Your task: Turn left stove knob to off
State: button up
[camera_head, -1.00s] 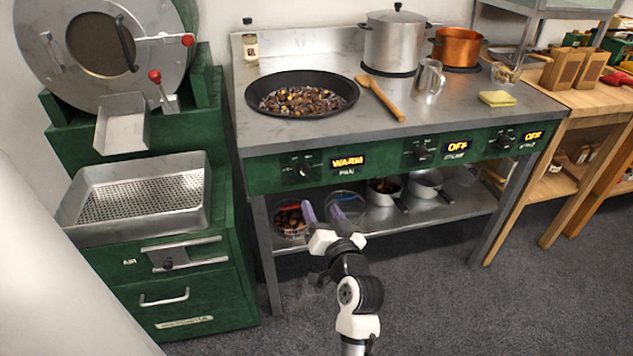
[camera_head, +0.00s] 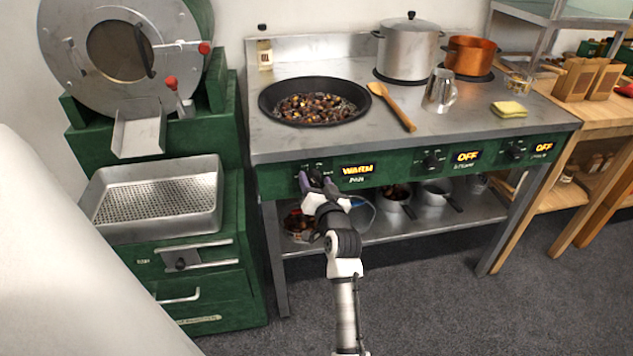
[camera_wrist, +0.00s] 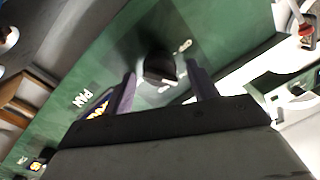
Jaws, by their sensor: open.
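The left stove knob is a black knob on the green front panel; in the wrist view the knob (camera_wrist: 160,68) sits between my two open fingers. The display (camera_head: 357,170) beside it reads WARM, with PAN below. My gripper (camera_head: 313,180) is at the panel in the head view and partly hides the knob. In the wrist view my gripper (camera_wrist: 162,88) is open, with a purple-grey finger on each side of the knob. I cannot tell whether the fingers touch it.
Two more knobs, the middle one (camera_head: 432,161) and the right one (camera_head: 516,150), have displays reading OFF. A black pan (camera_head: 268,100) of chestnuts stands above the left knob. A lower shelf (camera_head: 385,232) with pots and containers lies beneath. A green machine (camera_head: 243,215) stands to the left.

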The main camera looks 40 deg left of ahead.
jog(key=c, duration=1)
jog(key=shift+o, duration=0.2)
jog(key=shift+f+n+b, duration=0.15)
jog(key=shift+n+b, duration=0.2)
jog(key=shift+n, duration=0.05)
jog(key=n+b, duration=0.2)
jog(key=shift+n, duration=0.4)
jog(key=n+b, duration=0.1)
jog(key=n, duration=0.1)
jog(key=shift+n+h+b, duration=0.3)
jog(key=shift+b, duration=0.1)
jog(key=n+b, duration=0.2)
jog(key=n, duration=0.3)
jog(key=shift+s+a, duration=0.1)
jog(key=shift+r, duration=0.2)
